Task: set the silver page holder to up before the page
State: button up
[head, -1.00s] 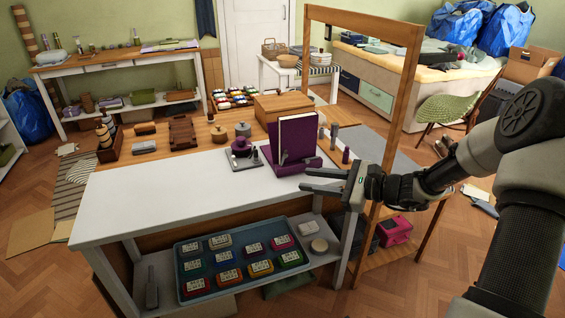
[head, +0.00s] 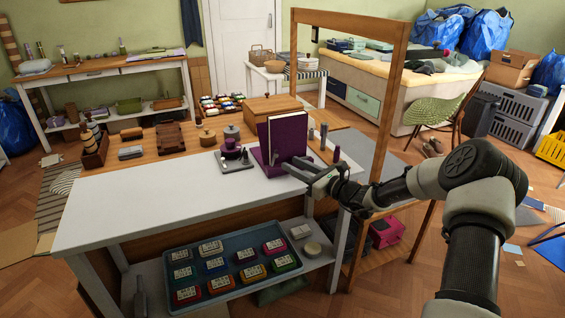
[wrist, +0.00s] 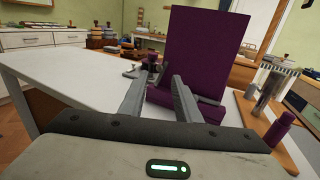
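A purple stand (head: 267,161) with an upright purple panel (head: 289,138), pale along its edge, stands at the right end of the white tabletop. The panel (wrist: 208,45) fills the upper middle of the wrist view. A narrow grey piece (wrist: 208,102) lies low at the right of the stand's foot; it may be the silver page holder, but I cannot tell its position clearly. My gripper (head: 298,168) is at the front right of the stand. In the wrist view my gripper (wrist: 160,78) has its fingers apart, pointing at the stand's lower part, with nothing seen held.
A purple bottle (wrist: 278,130) and a clear cylinder (wrist: 272,85) stand right of the stand. A grey tray with a purple round item (head: 232,150) lies left of it. A wooden frame (head: 392,110) rises close behind my arm. The white tabletop (head: 160,200) is clear at left.

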aim_at(277, 156)
jog(key=x, duration=0.5)
jog(key=shift+w+a+b, duration=0.25)
jog(key=shift+b, duration=0.1)
